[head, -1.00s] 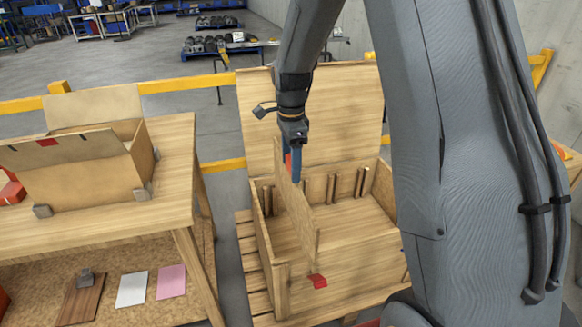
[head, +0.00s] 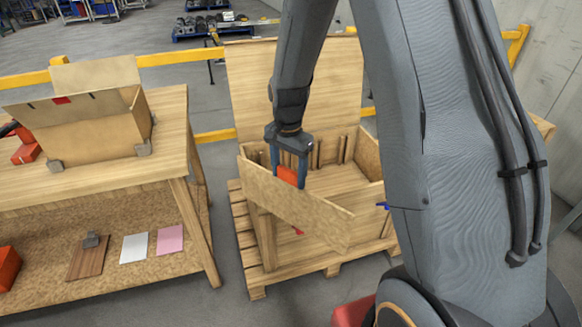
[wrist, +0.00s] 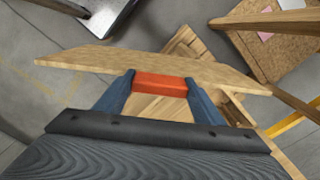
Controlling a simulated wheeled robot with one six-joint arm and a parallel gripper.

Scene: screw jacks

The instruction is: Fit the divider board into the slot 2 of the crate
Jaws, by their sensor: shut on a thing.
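The divider board (head: 310,218) is a flat wooden panel with a red grip piece (head: 287,176) on its upper edge. My gripper (head: 288,172) is shut on the red piece and holds the board tilted in front of and above the near side of the wooden crate (head: 268,238). In the wrist view the board (wrist: 150,65) spans the picture beyond the red piece (wrist: 160,87) between my fingers. The crate's lid stands open behind it. Upright wooden slot strips (head: 343,148) show on the far inner wall. The board hides the near wall and any slot marks there.
The crate stands on a pallet (head: 255,284). To the left is a workbench (head: 100,182) with a smaller open box (head: 95,130); its lower shelf holds a white sheet (head: 134,247) and a pink sheet (head: 170,239). A yellow rail (head: 180,58) runs behind.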

